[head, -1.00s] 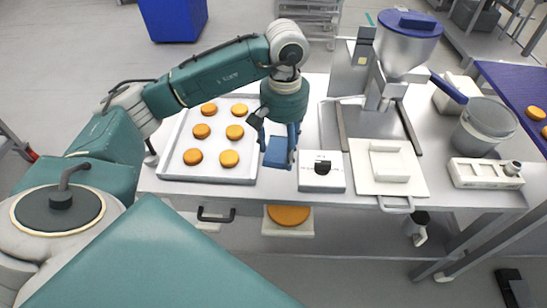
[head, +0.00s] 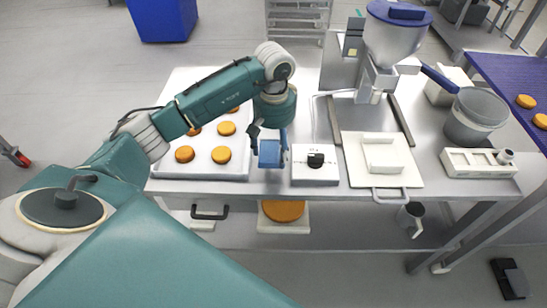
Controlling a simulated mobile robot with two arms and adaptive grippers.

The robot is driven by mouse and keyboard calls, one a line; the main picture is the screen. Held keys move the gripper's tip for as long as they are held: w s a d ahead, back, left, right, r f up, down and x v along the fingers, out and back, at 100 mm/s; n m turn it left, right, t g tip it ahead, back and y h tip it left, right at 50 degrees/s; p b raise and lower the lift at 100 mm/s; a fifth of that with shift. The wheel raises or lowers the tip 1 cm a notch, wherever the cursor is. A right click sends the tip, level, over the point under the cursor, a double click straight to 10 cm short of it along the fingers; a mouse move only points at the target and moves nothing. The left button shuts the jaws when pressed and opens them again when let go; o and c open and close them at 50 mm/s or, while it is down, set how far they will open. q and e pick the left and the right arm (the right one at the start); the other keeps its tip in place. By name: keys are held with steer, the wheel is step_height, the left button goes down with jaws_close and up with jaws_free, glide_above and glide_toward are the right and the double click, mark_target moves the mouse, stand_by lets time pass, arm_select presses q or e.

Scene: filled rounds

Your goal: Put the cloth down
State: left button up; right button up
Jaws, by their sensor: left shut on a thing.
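My left gripper (head: 268,145) is shut on a blue cloth (head: 270,154). The cloth shows as a small flat blue patch between the fingers. The gripper points down over the steel table (head: 325,194), in the gap between the tray of orange rounds and a white box with a black knob. Whether the cloth touches the table top is hard to tell. My right gripper is not in view.
The white tray (head: 205,172) with several orange rounds (head: 221,155) is left of the gripper. The white box (head: 314,170) is close on its right. Farther right are a white board (head: 400,178), a hopper machine (head: 396,40) and a grey tub (head: 474,118).

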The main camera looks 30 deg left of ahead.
mark_target(274, 159)
arm_select(q)
steer(key=shift+f, duration=0.6)
step_height(274, 159, down, 3)
steer(key=shift+f+p, duration=0.2)
steer(key=shift+p, duration=0.2)
steer(key=shift+f, duration=0.3)
steer(key=o, duration=0.8)
